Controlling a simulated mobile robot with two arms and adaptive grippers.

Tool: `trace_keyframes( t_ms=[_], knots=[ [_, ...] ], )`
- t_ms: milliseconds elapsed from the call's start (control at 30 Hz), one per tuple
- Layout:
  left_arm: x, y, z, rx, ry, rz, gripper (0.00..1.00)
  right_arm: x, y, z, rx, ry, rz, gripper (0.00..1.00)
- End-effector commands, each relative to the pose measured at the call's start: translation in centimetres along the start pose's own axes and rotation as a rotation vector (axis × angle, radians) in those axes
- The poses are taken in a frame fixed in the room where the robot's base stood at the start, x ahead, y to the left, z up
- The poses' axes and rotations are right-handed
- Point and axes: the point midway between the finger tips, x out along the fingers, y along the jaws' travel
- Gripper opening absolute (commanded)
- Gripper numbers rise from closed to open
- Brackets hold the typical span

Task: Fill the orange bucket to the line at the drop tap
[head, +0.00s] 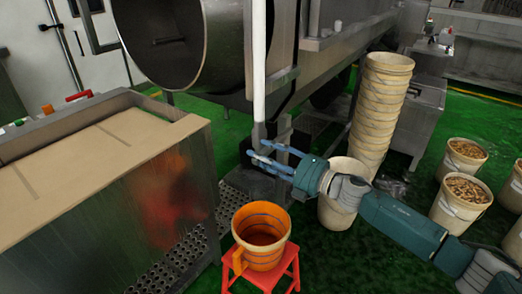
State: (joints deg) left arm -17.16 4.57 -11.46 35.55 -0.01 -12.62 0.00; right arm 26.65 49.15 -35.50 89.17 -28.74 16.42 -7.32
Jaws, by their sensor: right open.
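The orange bucket (245,258) stands upright on a red stool (287,277) at the lower middle. Dark bands run around its inner wall, and its bottom looks darker; I cannot tell how much liquid is in it. A white vertical pipe (259,65) comes down above and behind the bucket and ends in a grey fitting (258,132), which looks like the drop tap. My right gripper (256,151) is open, its blue fingers beside the lower end of this fitting. I cannot tell whether they touch it. It holds nothing visible. My left gripper is out of view.
A large steel drum (165,40) stands behind. A steel table with a tan top (75,175) fills the left. A stack of cream buckets (380,110) and several filled buckets (462,195) stand at the right. Green floor (345,262) is clear right of the stool.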

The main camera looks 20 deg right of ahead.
Motion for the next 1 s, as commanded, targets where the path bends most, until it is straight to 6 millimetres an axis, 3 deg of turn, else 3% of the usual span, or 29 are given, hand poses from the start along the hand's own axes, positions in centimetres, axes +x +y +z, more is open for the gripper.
trace_keyframes(
  t_ms=[400, 633, 833, 1000],
  knots=[
    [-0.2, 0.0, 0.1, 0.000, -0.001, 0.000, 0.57, 0.8, -0.1, 0.0, 0.000, 0.000, 0.000, 0.44],
    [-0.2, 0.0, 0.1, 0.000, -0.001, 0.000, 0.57, 0.8, 0.0, 0.0, 0.000, 0.000, -0.001, 0.00],
    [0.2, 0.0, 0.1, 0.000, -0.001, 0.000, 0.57, 0.8, -0.4, 0.0, -0.015, 0.000, -0.001, 0.00],
    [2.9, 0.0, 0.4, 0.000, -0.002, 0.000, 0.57, 0.8, -2.2, 0.0, -0.184, 0.000, 0.000, 0.00]
  ],
)
